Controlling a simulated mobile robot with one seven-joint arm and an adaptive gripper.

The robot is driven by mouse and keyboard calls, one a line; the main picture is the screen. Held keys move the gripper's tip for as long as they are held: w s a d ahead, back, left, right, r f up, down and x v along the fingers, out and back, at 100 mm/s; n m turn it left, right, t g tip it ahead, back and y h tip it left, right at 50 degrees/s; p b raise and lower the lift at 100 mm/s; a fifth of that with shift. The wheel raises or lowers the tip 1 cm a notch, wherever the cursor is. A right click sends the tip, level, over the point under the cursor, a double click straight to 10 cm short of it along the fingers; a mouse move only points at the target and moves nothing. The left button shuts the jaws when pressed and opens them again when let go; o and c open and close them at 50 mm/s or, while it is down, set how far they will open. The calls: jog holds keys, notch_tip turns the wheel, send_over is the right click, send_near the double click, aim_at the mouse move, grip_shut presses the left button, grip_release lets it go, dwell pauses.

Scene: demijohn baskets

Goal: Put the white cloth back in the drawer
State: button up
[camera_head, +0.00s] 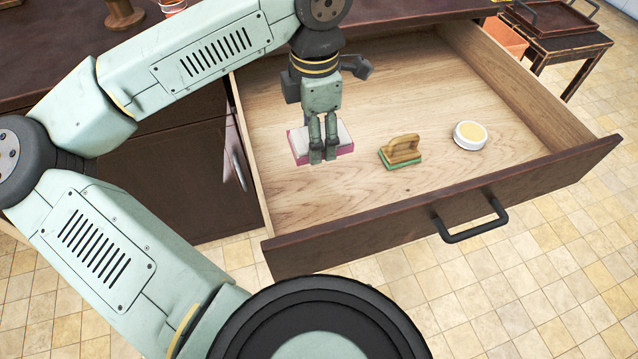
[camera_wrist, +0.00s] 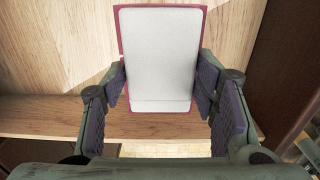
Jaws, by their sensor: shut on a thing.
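The white cloth (camera_head: 344,137) looks like a flat white block with a magenta edge. In the wrist view the cloth (camera_wrist: 160,55) spans the space between my two fingertips. My gripper (camera_head: 323,158) points down and is shut on it, one finger at each side. The drawer (camera_head: 440,200) is pulled out, and the cloth is over the left part of its wooden floor. I cannot tell whether the cloth touches that floor. My fingers hide part of the cloth in the head view.
A green scrub brush with a wooden handle (camera_head: 403,149) lies in the drawer, right of my gripper. A round white tin (camera_head: 470,135) is farther right. Drawer walls rise around them. A small dark table (camera_head: 560,40) stands at the upper right.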

aim_at(317, 179)
notch_tip(317, 179, down, 10)
jog(key=shift+r+p, duration=0.25)
jog(key=shift+p, duration=0.7)
jog(key=shift+f, duration=0.15)
jog(key=shift+f+b, duration=0.2)
jog(key=shift+b, duration=0.1)
jog(key=o, duration=1.2)
jog(key=shift+o, duration=0.2)
jog(key=shift+r, duration=0.1)
notch_tip(317, 179, up, 12)
jog(key=shift+r+b, duration=0.1)
jog(key=shift+b, duration=0.35)
